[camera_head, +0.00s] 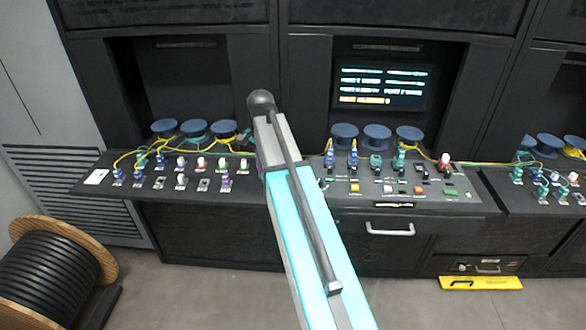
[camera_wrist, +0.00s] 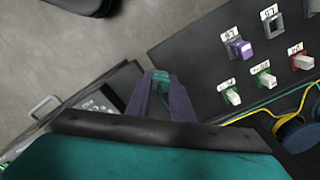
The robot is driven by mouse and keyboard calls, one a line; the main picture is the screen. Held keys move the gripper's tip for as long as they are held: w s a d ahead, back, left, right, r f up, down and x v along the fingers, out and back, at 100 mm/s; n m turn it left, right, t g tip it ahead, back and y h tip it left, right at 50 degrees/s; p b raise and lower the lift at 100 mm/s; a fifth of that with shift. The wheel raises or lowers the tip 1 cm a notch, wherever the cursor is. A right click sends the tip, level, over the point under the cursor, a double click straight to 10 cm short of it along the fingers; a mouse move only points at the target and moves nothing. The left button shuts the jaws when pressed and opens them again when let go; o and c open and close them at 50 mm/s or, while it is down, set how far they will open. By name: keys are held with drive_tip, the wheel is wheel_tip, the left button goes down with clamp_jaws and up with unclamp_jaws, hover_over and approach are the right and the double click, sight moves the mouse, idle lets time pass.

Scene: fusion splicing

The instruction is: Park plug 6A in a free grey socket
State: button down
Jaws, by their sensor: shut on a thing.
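My gripper (camera_wrist: 162,82) is shut on a small teal plug (camera_wrist: 161,76) in the wrist view. I cannot read a mark on this plug, so I cannot tell from a label that it is 6A. It is held over the dark gap beside the left console, apart from any socket. An empty grey socket (camera_wrist: 273,27) shows at the upper right of the wrist view, on the black sloped panel. A grey socket (camera_head: 203,184) that looks empty shows on the left console.
Yellow cables run to blue spools (camera_head: 194,129). A cable drum (camera_head: 50,275) stands on the floor.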

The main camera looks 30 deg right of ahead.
drive_tip(key=a+f+n+b, duration=0.2)
drive_tip(key=a+n, duration=0.7)
drive_tip(key=a, duration=1)
drive_tip(key=shift+s+f+n+b, duration=0.3)
drive_tip(key=shift+f+b, duration=0.05)
drive_tip(key=shift+f, duration=0.25)
drive_tip(key=shift+s, duration=0.1)
